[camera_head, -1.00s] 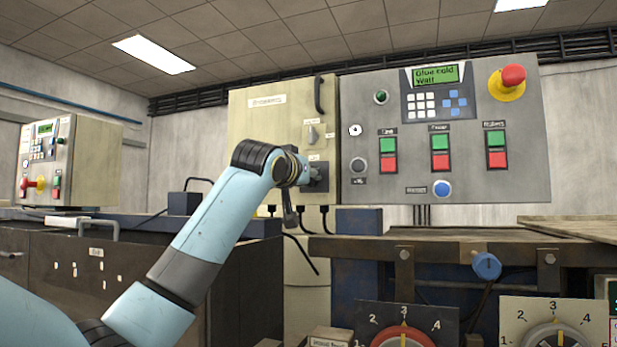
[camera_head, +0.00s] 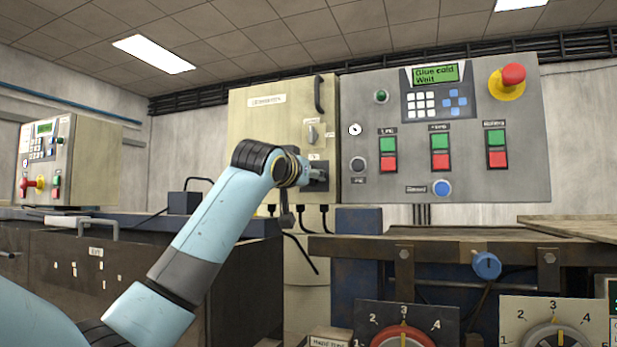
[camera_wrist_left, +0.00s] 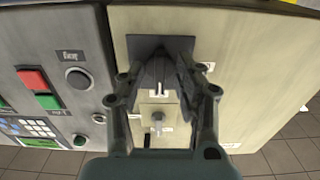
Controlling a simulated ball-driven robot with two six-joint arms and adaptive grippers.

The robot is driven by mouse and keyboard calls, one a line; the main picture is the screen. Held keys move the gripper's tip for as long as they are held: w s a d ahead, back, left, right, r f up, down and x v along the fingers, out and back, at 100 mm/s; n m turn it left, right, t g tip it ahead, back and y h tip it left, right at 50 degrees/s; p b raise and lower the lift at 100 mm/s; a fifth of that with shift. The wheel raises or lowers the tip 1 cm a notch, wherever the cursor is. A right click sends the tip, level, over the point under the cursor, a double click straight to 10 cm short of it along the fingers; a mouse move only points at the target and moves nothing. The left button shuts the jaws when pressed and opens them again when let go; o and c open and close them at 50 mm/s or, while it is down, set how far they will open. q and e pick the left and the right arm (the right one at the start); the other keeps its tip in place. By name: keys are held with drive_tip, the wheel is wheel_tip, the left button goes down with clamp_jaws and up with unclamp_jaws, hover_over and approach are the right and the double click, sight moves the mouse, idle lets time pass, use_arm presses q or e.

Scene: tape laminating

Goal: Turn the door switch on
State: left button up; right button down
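A dark switch on a square dark plate (camera_head: 321,184) sits low on the front of the beige cabinet (camera_head: 262,120). It also shows in the left wrist view (camera_wrist_left: 160,46), where its knob points toward my fingers. My left gripper (camera_wrist_left: 162,72) is at this switch, with one finger on each side of the knob. The fingers are spread, and a gap with beige panel shows between them; whether a tip touches the knob I cannot tell. In the head view my own wrist hides much of the switch. A smaller light grey switch (camera_head: 311,134) sits above it. My right gripper is out of view.
Right of the cabinet is a grey control panel (camera_head: 372,118) with green and red buttons, a display reading "Glue cold Wait" and a red emergency knob (camera_head: 513,76). A black handle (camera_head: 319,94) is on the cabinet. Cables hang below it.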

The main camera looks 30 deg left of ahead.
use_arm(q)
drive_tip(key=v, duration=1.2)
idle(0.3)
